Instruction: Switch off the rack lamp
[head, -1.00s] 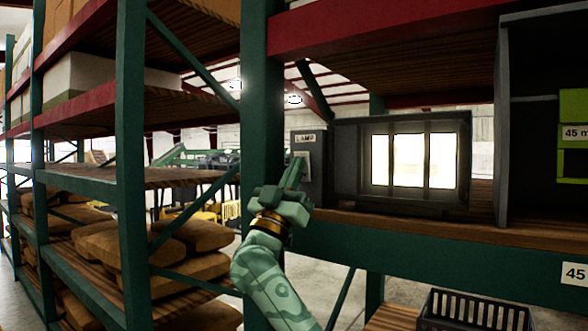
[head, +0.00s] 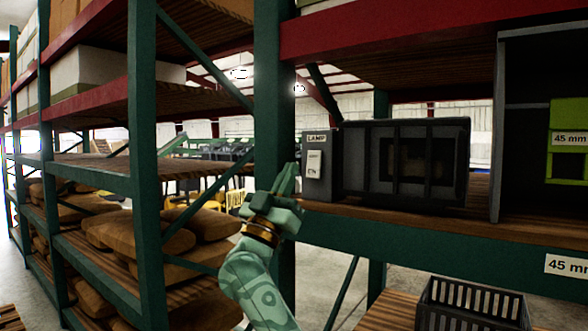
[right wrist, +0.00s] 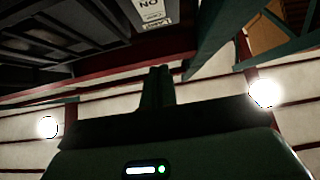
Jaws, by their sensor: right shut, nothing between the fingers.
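The rack lamp (head: 352,165) is a dark box on the shelf with a barred front, and its panel is dark. A grey switch box labelled LAMP (head: 317,140) sits at its left end, with a pale rocker switch (head: 314,166) on it. The switch box also shows upside down at the top of the right wrist view (right wrist: 150,12). My right gripper (head: 288,176) is shut and empty, just left of the switch and apart from it. Its closed fingers (right wrist: 158,85) point up in the right wrist view. My left gripper is not in view.
A green rack post (head: 273,110) stands behind my right gripper. The shelf edge beam (head: 430,245) runs below the lamp. A dark cabinet (head: 515,120) with a green bin (head: 568,115) stands at right. A black crate (head: 472,304) is below.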

